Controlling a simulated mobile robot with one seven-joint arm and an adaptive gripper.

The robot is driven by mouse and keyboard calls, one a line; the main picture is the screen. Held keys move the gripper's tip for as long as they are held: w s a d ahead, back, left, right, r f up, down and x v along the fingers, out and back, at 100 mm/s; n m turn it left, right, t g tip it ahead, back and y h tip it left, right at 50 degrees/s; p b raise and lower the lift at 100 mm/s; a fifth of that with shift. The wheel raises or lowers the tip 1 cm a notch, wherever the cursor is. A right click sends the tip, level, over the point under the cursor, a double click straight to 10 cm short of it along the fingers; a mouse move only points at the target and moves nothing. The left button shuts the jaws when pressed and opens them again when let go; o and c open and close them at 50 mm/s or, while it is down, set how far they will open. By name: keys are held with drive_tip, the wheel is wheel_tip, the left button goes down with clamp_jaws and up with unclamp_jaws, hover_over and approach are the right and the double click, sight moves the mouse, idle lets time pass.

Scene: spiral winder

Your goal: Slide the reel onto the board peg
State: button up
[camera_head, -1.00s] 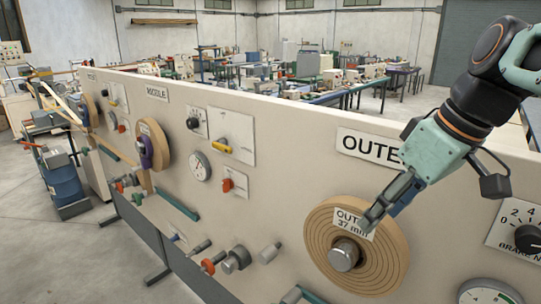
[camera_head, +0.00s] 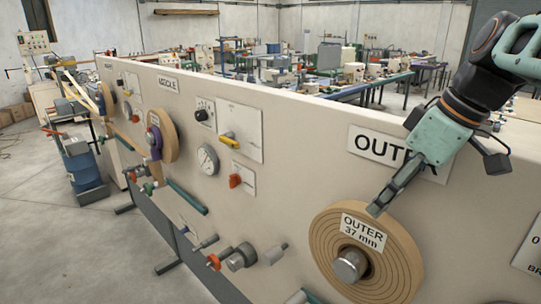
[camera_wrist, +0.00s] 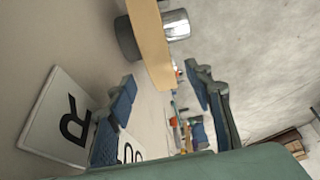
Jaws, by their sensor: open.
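The tan wooden reel (camera_head: 395,253), labelled "OUTER 37 mm", sits around the silver peg (camera_head: 350,265) on the board at the lower right. In the wrist view the reel (camera_wrist: 150,40) shows edge-on. The bright peg end (camera_wrist: 177,24) sticks out on one side, and a dark cylinder (camera_wrist: 127,38) lies between reel and board. My gripper (camera_head: 374,211) is at the reel's upper rim in the head view. In the wrist view my gripper (camera_wrist: 163,92) is open, its fingers spread with nothing held, and the reel lies beyond the fingertips.
The upright beige board (camera_head: 300,150) fills the near scene. An "OUTER" sign (camera_head: 372,146) is behind my gripper. Left along the board are a gauge (camera_head: 208,159), a yellow-handled switch (camera_head: 229,138), several protruding knobs (camera_head: 240,257) and another reel (camera_head: 166,136).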

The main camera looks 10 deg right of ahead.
sight(369, 216)
drive_tip(key=x, duration=0.7)
drive_tip(key=shift+c, duration=0.4)
clamp_jaws()
drive_tip(key=c, duration=0.7)
unclamp_jaws()
clamp_jaws()
drive_tip(key=shift+w, duration=0.1)
